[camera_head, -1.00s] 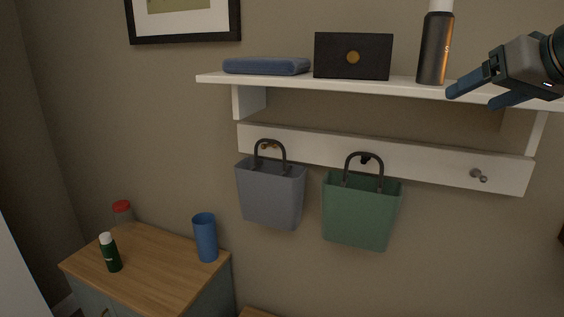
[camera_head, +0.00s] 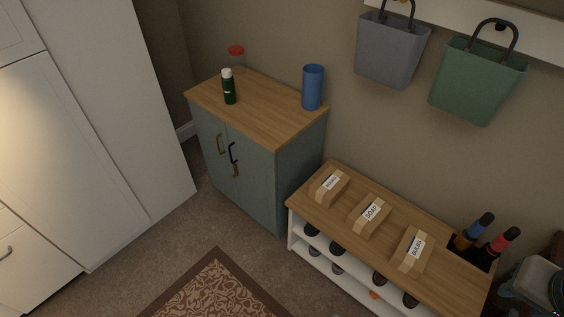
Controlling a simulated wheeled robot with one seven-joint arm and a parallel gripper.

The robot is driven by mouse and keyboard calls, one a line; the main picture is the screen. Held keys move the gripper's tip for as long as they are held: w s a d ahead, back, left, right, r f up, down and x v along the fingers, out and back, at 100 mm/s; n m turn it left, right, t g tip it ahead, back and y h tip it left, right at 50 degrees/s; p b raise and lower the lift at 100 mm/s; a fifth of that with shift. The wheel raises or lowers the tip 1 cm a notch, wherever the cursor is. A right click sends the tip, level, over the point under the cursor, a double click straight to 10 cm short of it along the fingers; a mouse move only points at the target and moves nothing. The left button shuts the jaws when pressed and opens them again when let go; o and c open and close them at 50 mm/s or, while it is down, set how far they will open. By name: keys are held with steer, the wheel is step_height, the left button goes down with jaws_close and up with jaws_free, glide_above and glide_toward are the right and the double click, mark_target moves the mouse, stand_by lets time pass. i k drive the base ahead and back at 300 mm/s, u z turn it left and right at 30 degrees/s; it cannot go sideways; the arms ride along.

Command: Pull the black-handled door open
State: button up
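A blue-grey cabinet (camera_head: 274,181) with a wooden top stands against the wall, left of centre. Its front has two doors, both closed. A black handle (camera_head: 233,153) is near the seam between the doors. Part of my gripper or wrist (camera_head: 538,278) shows at the lower right edge, far from the cabinet. Its fingers are not clear, so I cannot tell whether it is open or shut.
A green bottle (camera_head: 229,87), a red-lidded jar (camera_head: 237,58) and a blue cup (camera_head: 313,87) stand on the cabinet. A low bench (camera_head: 336,215) with labelled boxes is to its right. White cupboards (camera_head: 60,150) stand left. Carpet before the doors is clear, with a patterned rug (camera_head: 215,290).

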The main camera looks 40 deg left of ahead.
mark_target(256, 180)
steer(key=k, duration=0.25)
steer(key=z, duration=1)
steer(key=i, duration=0.95)
steer(key=u, duration=3.4)
steer(key=i, duration=0.5)
steer(key=z, duration=0.05)
